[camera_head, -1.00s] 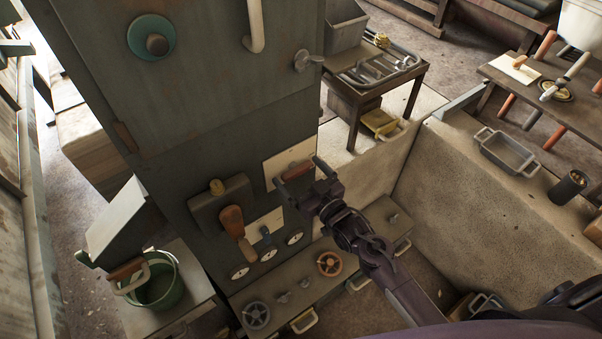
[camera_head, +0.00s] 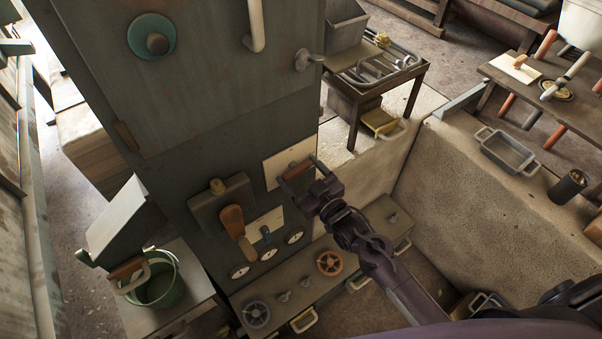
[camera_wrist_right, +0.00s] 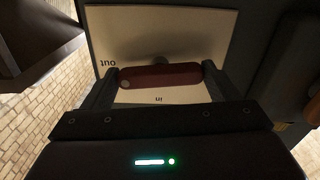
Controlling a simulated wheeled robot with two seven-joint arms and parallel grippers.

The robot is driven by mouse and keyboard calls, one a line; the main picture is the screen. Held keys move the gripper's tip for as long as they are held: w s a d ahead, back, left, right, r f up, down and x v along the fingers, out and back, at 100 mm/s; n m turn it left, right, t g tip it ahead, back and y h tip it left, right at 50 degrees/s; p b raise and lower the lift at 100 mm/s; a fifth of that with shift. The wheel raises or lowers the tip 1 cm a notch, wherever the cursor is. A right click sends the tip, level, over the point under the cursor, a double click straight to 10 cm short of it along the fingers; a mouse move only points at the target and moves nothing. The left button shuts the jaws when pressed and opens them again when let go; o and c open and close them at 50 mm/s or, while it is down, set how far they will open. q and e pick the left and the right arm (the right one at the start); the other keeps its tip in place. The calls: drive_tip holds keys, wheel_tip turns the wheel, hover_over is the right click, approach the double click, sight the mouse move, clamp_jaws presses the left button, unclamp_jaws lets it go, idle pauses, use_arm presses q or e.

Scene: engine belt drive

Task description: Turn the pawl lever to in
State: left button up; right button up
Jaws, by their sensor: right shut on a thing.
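The pawl lever is a dark red bar (camera_wrist_right: 160,76) in front of a cream plate (camera_wrist_right: 205,25) in the right wrist view. It lies nearly level in that view. The plate reads "OUT" by the bar's left end and "in" just below its middle, both upside down. My right gripper (camera_wrist_right: 160,82) has a finger at each end of the bar and is shut on it. In the head view the lever (camera_head: 298,170) shows reddish-brown at the fingertips of my right gripper (camera_head: 306,178), partly covering the plate (camera_head: 283,160). My left gripper is not in view.
Left of the plate, an orange-brown handle (camera_head: 233,222) sticks out of the dark cabinet (camera_head: 215,120). Several dials and a ledge (camera_head: 345,250) with handwheels lie below. A low concrete wall (camera_head: 480,190) stands to the right.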

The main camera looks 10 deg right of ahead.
drive_tip(key=n, duration=1.2)
drive_tip(key=shift+n, duration=2.2)
drive_tip(key=shift+f, duration=0.1)
drive_tip(key=o, duration=0.9)
drive_tip(key=shift+s, duration=0.15)
